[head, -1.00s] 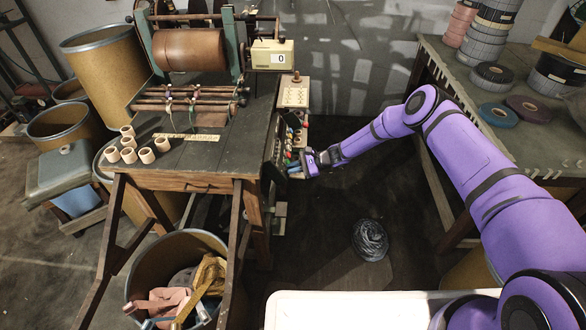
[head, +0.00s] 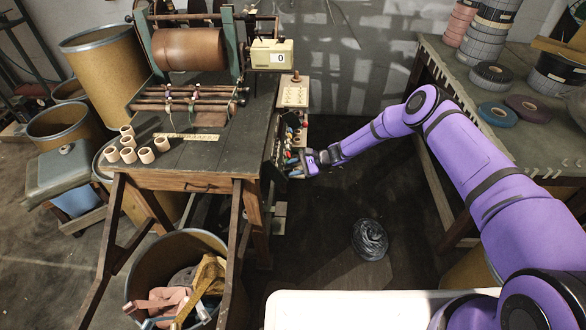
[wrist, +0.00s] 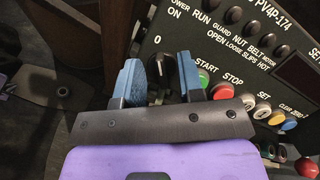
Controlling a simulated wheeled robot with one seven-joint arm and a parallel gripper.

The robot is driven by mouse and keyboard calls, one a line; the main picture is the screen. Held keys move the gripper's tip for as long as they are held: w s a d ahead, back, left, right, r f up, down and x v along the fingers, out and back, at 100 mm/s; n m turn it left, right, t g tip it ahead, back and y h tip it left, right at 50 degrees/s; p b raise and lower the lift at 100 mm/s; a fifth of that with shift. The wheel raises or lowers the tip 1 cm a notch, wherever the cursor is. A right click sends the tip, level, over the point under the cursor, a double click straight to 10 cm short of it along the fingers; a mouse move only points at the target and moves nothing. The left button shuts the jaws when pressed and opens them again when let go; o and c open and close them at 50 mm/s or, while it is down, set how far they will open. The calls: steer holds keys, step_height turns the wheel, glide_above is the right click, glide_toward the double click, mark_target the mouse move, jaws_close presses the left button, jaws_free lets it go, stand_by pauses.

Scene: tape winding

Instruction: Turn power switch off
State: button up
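The power switch is a black rotary knob (wrist: 162,69) on the dark control panel in the wrist view, near the labels POWER, ON and 0. A pale pointer mark shows on it, but I cannot tell exactly which label it points at. My gripper (wrist: 160,76) has its two blue fingers apart, one on each side of the knob. I cannot tell whether either finger touches it. In the head view my gripper (head: 309,162) is at the panel on the bench's right side, and the knob is hidden there.
Green START (wrist: 203,78) and red STOP (wrist: 222,91) buttons sit just right of the right finger. A row of indicator lamps (wrist: 232,15) lies above them. In the head view, the wooden bench (head: 215,150) stands left, and the floor right of it is mostly clear.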

steer(key=v, duration=1)
steer(key=shift+d, duration=0.35)
steer(key=shift+w+r, duration=0.1)
steer(key=shift+r, duration=0.1)
